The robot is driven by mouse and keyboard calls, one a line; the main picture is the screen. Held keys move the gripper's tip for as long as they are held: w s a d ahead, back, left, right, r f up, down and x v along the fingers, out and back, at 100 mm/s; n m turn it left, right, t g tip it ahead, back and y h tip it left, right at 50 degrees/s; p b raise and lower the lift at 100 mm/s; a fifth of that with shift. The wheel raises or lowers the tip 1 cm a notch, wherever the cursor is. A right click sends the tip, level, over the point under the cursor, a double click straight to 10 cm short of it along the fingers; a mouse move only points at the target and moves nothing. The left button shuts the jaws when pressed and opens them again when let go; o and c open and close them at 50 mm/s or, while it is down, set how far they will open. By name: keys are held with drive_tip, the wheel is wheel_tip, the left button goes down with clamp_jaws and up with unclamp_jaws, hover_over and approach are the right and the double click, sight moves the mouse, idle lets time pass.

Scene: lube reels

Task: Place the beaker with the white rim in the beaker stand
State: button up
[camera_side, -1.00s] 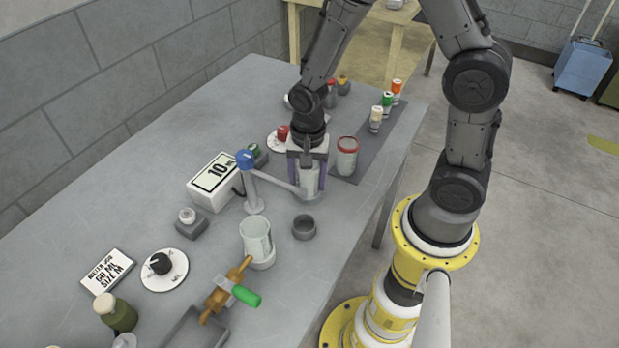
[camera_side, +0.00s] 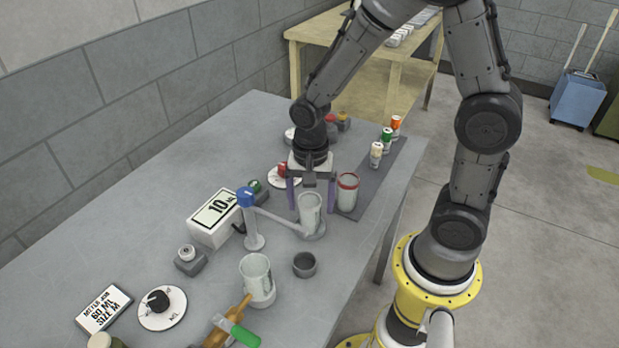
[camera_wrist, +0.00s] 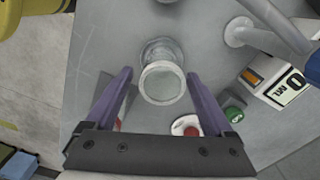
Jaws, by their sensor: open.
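A clear beaker with a pale rim (camera_side: 310,208) stands upright on a round grey base (camera_side: 318,233), which may be the beaker stand. The nozzle arm of the blue-topped post reaches it. My gripper (camera_side: 311,203) is open just above, its purple fingers on either side of the beaker's top. In the wrist view the beaker (camera_wrist: 162,82) shows from above, beyond and between the open fingertips (camera_wrist: 160,72), with gaps on both sides. A red-rimmed beaker (camera_side: 347,194) stands to the right.
The blue-topped post (camera_side: 250,220) is close on the left. A white box reading 10 (camera_side: 215,217) is behind it. A small dark cup (camera_side: 304,265) sits in front. Small coloured-cap bottles (camera_side: 386,140) stand on a dark strip at the right.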

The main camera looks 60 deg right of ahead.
wheel_tip(320, 180, up, 8)
drive_tip(key=s+r+n+t, duration=0.5)
drive_tip(key=s+r+n, duration=0.4)
drive_tip(key=s+n, duration=0.2)
drive_tip(key=shift+s+r+n+t, duration=0.3)
drive_tip(key=shift+s+r+n, duration=0.1)
drive_tip(key=shift+n, duration=0.8)
drive_tip(key=shift+d, duration=0.1)
idle(0.7)
